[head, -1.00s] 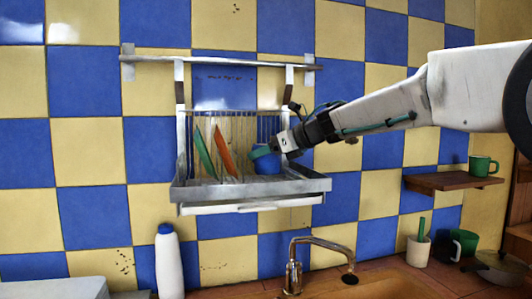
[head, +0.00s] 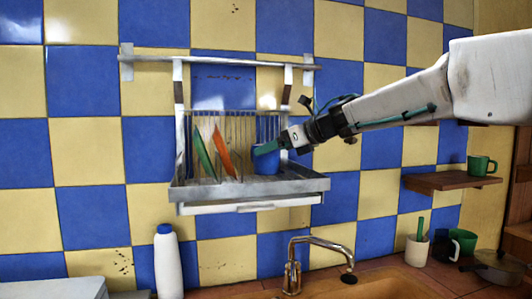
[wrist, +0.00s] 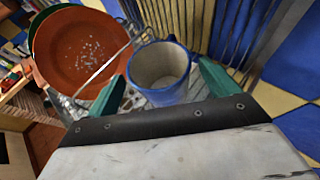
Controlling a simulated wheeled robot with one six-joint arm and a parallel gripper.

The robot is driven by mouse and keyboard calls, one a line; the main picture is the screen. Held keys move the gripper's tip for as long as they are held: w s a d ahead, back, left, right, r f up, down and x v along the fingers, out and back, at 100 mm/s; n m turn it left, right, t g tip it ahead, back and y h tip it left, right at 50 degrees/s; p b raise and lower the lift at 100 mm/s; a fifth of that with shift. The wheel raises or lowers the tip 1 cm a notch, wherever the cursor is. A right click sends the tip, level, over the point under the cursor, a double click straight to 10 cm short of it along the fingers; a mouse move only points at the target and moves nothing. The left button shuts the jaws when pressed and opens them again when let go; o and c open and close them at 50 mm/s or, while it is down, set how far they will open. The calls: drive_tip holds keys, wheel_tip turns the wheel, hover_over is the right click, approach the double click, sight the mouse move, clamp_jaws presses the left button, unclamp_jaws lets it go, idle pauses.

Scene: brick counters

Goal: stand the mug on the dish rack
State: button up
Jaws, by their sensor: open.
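The blue mug (head: 267,165) stands upright on the right part of the dish rack (head: 250,190), next to the plates. In the wrist view the mug (wrist: 160,75) is seen from above, empty, with its pale inside showing. My gripper (head: 270,148) reaches in from the right at the height of the mug's upper part. In the wrist view my gripper (wrist: 163,82) is open, with one green finger on each side of the mug and gaps showing beside it. The mug's base is partly hidden by the rack's front edge.
A green plate (head: 204,154) and an orange plate (head: 223,150) stand in the rack left of the mug. Rack wires rise behind it. A wooden shelf (head: 440,181) with a green mug (head: 481,165) is at right. A faucet (head: 292,265) and white bottle (head: 168,265) are below.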

drive_tip(key=v, duration=0.8)
drive_tip(key=shift+s+d, duration=0.25)
drive_tip(key=shift+r, duration=0.15)
